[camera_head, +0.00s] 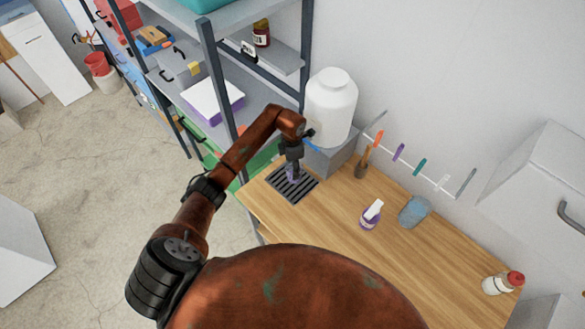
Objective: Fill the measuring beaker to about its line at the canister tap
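The white canister (331,112) stands on a grey block (335,157) at the back left of the wooden worktop. Its blue tap (311,145) points toward my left gripper (291,172). The gripper reaches down over the dark drain grate (300,191), just left of and below the tap. A small purplish object shows at its fingertips. It may be the measuring beaker, but it is mostly hidden, and I cannot tell whether the fingers are closed on it. No liquid or fill line can be made out. My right gripper is out of view.
Clips hang on a wall rail behind. A metal shelf (217,85) rises close to the left of the canister.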

